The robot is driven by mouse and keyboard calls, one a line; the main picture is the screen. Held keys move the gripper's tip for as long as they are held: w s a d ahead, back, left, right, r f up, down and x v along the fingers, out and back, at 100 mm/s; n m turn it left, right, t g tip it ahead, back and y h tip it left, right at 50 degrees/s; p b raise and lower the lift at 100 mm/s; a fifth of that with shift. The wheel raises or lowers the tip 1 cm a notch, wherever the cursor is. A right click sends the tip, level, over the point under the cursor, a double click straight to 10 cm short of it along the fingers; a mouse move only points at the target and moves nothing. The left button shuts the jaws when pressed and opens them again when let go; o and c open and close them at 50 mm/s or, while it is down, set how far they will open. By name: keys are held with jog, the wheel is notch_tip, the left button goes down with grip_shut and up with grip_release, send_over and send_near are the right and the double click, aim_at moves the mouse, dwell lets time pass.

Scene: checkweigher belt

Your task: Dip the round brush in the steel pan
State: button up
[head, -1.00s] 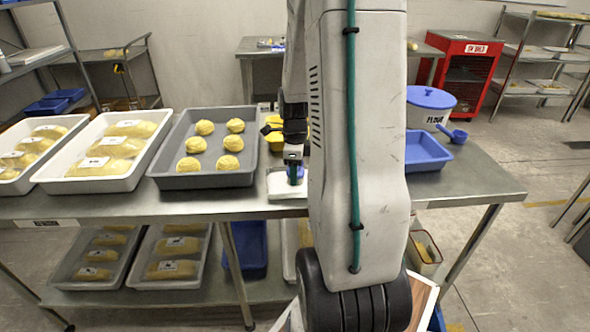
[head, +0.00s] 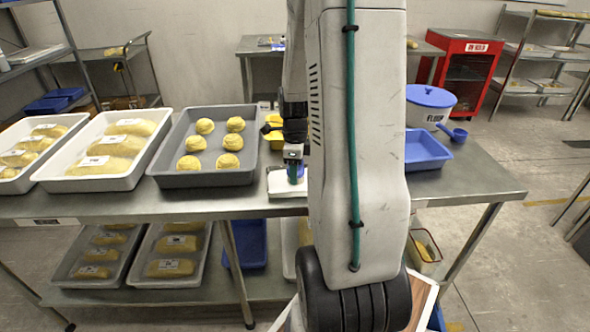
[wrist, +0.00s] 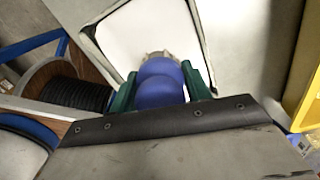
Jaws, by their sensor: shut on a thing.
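My gripper (wrist: 160,90) has green fingers and is shut on the blue handle of the round brush (wrist: 160,82). The brush's pale bristles (wrist: 157,57) point into the steel pan (wrist: 98,56), over its white contents. Whether the bristle tips touch the white stuff cannot be told. In the head view my gripper (head: 295,165) is low over the pan (head: 287,195) near the table's front edge. The blue handle shows between the fingers there, and my arm hides the pan's right side.
A grey tray of dough balls (head: 205,178) stands left of the pan, with white trays (head: 125,178) of loaves beyond it. A yellow container (head: 274,137) is behind the pan. Right of my arm are a blue tray (head: 425,150) and a flour tub (head: 428,115).

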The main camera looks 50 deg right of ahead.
jog(key=shift+r, duration=3.5)
